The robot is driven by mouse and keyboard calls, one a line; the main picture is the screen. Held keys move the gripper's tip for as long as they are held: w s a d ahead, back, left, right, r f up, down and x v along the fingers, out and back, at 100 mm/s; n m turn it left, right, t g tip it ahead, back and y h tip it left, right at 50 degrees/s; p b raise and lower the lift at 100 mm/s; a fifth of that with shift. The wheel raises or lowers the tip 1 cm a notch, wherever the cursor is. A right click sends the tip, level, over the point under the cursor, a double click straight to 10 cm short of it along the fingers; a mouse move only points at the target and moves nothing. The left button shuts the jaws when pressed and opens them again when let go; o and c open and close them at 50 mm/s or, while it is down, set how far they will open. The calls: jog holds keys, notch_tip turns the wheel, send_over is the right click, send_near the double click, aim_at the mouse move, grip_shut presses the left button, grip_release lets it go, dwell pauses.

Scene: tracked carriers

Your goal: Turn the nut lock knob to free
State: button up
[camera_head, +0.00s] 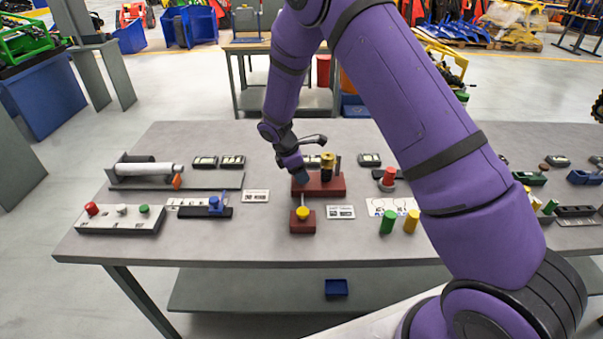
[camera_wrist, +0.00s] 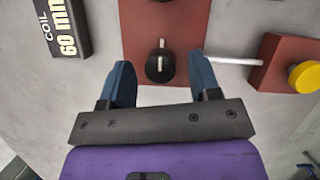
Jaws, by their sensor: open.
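A black round knob (camera_wrist: 160,67) with a white pointer line sits on a red-brown base (camera_wrist: 135,28) in the wrist view. The line points up in that picture. No label on the knob is readable, so I cannot tell its named setting. My gripper (camera_wrist: 161,62) is open, its two blue fingers on either side of the knob with gaps visible. In the head view my gripper (camera_head: 303,178) is over the left end of the red-brown base (camera_head: 335,187) and hides the knob. A brass-and-black cylinder (camera_head: 327,164) stands on the same base.
A small red block (camera_wrist: 267,68) with a yellow knob (camera_wrist: 305,77) and a pale rod is close by. A COIL 60 mm label block (camera_wrist: 62,25) lies left. Green (camera_head: 389,223) and yellow (camera_head: 411,221) cylinders stand right. The table's front strip is clear.

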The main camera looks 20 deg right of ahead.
jog(key=shift+d+f, duration=0.2)
jog(key=shift+f, duration=0.25)
jog(key=c, duration=0.9)
